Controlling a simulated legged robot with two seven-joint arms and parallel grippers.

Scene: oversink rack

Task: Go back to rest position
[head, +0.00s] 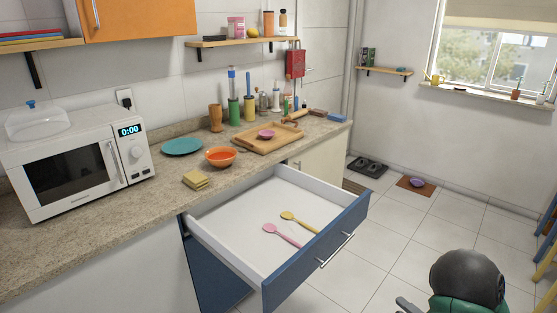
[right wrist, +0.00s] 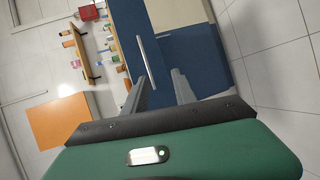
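My right arm shows at the bottom right of the head view, with a dark rounded cap and a green body. In the right wrist view my right gripper (right wrist: 160,76) has its two grey fingers apart, with nothing visible between them. It is in front of the blue drawer front (right wrist: 137,30) and its handle. In the head view the drawer (head: 315,246) stands pulled out, and my right arm is to its right, apart from it. A pink spoon (head: 281,234) and a yellow spoon (head: 299,221) lie inside the drawer. My left gripper is not in view.
The counter holds a microwave (head: 75,158), a sponge (head: 196,179), an orange bowl (head: 220,156), a teal plate (head: 182,146) and a wooden tray (head: 262,146). The open drawer juts out over the floor. The tiled floor (head: 400,235) right of the drawer is mostly clear.

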